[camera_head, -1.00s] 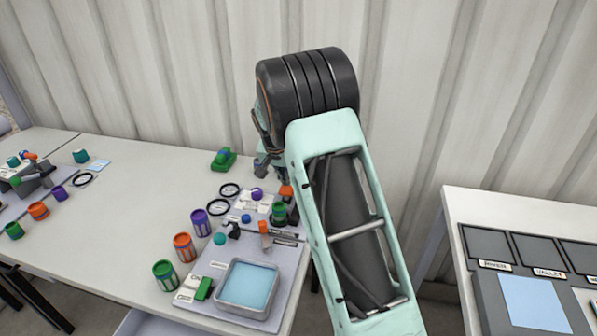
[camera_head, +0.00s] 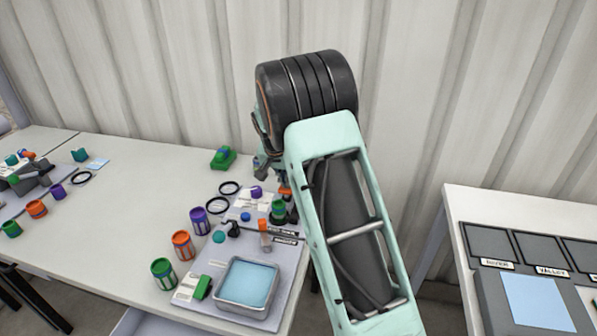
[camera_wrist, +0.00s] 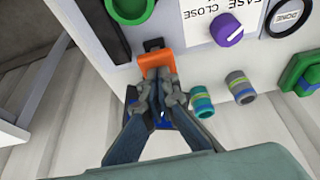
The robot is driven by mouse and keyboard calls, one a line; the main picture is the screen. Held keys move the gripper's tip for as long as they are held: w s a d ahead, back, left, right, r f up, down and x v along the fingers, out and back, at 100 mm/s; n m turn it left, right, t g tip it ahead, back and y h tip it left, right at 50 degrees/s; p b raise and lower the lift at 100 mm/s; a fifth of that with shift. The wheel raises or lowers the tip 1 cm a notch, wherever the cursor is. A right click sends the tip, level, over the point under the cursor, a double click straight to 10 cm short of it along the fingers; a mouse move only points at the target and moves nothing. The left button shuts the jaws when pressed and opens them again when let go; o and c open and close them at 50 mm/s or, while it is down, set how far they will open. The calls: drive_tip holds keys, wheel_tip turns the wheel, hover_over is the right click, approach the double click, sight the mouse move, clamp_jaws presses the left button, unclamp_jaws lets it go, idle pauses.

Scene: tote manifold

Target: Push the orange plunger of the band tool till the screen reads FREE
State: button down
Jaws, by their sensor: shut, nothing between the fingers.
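The orange plunger (camera_wrist: 155,62) shows in the wrist view, in front of a black bracket on the edge of a pale panel (camera_wrist: 178,62). My gripper (camera_wrist: 164,78) is shut and empty, its fingertips at the lower edge of the orange part; they seem to touch it, but the contact is partly hidden. A blue piece (camera_wrist: 188,136) lies under and behind the fingers. In the head view my arm hides most of the gripper, and only a bit of orange (camera_head: 285,193) shows beside it. I see no readable FREE on any screen.
Banded pegs (camera_wrist: 202,104) stand beside the fingers. Several coloured cans (camera_head: 163,272) and a tray (camera_head: 213,292) are at the front.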

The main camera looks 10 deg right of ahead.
drive_tip(key=shift+f+b, duration=0.75)
drive_tip(key=shift+f, duration=0.45)
drive_tip(key=shift+r, duration=0.1)
drive_tip(key=shift+r+p, duration=1.05)
drive_tip(key=shift+r, duration=0.85)
wheel_tip(320, 180, up, 5)
drive_tip(key=n+p, duration=0.1)
drive_tip(key=n, duration=0.1)
drive_tip(key=n+y+p, duration=0.1)
drive_tip(key=n, duration=0.1)
drive_tip(key=shift+d+y, duration=0.15)
drive_tip(key=shift+y, duration=0.15)
drive_tip(key=shift+f+n+y+b, duration=0.15)
drive_tip(key=shift+f+n+b, duration=0.35)
drive_tip(key=shift+f+b, duration=0.6)
drive_tip(key=shift+f+n+y+b, duration=0.15)
drive_tip(key=shift+f+n+b, duration=0.45)
drive_tip(key=shift+f, duration=0.8)
